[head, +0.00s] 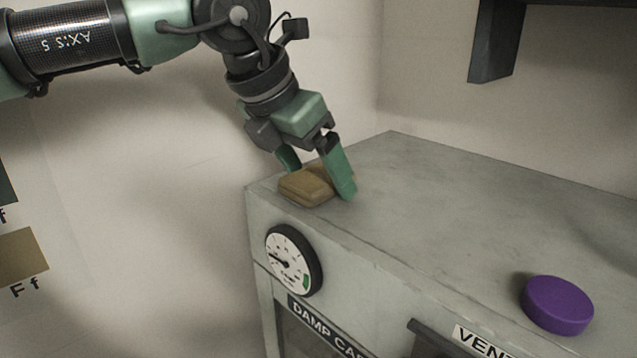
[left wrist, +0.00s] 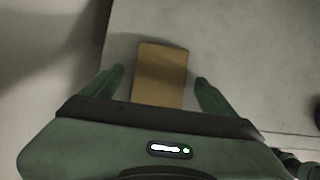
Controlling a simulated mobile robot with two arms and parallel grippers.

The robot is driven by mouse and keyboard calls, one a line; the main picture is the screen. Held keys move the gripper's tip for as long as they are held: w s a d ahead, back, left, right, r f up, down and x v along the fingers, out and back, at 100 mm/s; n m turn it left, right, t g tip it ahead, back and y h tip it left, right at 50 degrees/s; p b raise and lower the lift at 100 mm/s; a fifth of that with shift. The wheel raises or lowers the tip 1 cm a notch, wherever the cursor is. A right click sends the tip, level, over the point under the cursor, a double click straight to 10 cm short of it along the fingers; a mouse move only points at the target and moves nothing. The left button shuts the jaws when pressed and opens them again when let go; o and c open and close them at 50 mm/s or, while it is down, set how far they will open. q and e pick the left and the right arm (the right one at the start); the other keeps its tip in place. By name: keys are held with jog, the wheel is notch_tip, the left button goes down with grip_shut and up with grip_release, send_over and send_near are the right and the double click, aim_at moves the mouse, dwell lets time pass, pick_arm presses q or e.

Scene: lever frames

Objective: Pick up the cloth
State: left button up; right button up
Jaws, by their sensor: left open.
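The cloth (head: 307,187) is a folded tan-brown pad lying on top of a grey cabinet, close to its left front corner. In the left wrist view the cloth (left wrist: 160,72) lies between the two green fingers, with a gap on each side. My left gripper (head: 318,180) is open and pointed down, its fingers on either side of the cloth. The left wrist view also shows the gripper (left wrist: 158,85) open, and its body hides the near end of the cloth. My right gripper is in neither view.
The grey cabinet (head: 440,210) has a round gauge (head: 293,260) and a label on its front, with a dark handle (head: 445,340) lower down. A purple round knob or lid (head: 557,305) is at the right. A dark bracket (head: 495,40) hangs above. The top's middle is clear.

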pick_arm(q)
jog(key=shift+f, duration=0.1)
dwell(0.4)
jog(key=c, duration=1.5)
jog(key=shift+o, duration=0.2)
jog(key=shift+r+p, duration=0.45)
jog(key=shift+p, duration=0.15)
notch_tip(320, 180, up, 8)
jog(key=b, duration=0.2)
notch_tip(320, 180, up, 12)
jog(key=p, duration=0.2)
send_over(315, 176)
jog(key=shift+f, duration=0.2)
